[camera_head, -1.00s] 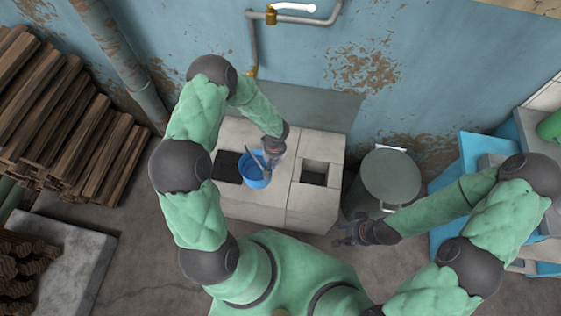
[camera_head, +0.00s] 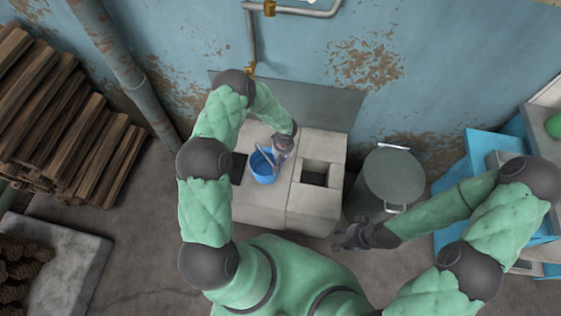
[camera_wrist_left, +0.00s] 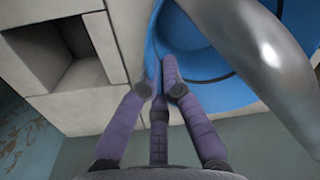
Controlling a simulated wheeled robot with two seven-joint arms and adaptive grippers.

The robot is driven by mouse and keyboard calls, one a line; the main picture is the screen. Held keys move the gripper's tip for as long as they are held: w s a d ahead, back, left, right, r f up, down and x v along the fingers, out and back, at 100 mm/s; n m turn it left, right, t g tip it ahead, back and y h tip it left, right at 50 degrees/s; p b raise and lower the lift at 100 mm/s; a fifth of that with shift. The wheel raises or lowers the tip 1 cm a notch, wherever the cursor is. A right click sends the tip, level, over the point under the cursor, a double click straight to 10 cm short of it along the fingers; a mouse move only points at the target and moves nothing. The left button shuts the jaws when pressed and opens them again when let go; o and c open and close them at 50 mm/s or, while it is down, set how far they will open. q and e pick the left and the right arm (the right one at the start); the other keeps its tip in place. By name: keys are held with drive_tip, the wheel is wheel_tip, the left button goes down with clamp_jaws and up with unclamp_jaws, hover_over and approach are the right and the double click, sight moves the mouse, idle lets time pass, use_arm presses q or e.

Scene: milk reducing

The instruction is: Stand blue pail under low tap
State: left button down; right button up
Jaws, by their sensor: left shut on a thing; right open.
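The blue pail (camera_head: 266,178) is above or on the pale block, left of its middle seam; I cannot tell whether it touches the block. My left gripper (camera_head: 279,150) is shut at the pail's right rim. In the left wrist view the gripper (camera_wrist_left: 160,78) has its fingers at the blue pail wall (camera_wrist_left: 205,75), and a silver handle (camera_wrist_left: 268,48) arches across. A low brass tap (camera_head: 250,69) ends the wall pipe behind the block, beyond the pail and slightly left. My right gripper (camera_head: 348,238) is open and empty, right of the block.
Stacked logs (camera_head: 70,120) fill the left. Another brass valve (camera_head: 269,8) is higher up.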

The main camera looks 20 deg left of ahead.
use_arm(q)
drive_tip(key=shift+f, duration=0.15)
drive_tip(key=shift+f, duration=0.1)
drive_tip(key=c, duration=1.4)
unclamp_jaws()
drive_tip(key=shift+r, duration=0.2)
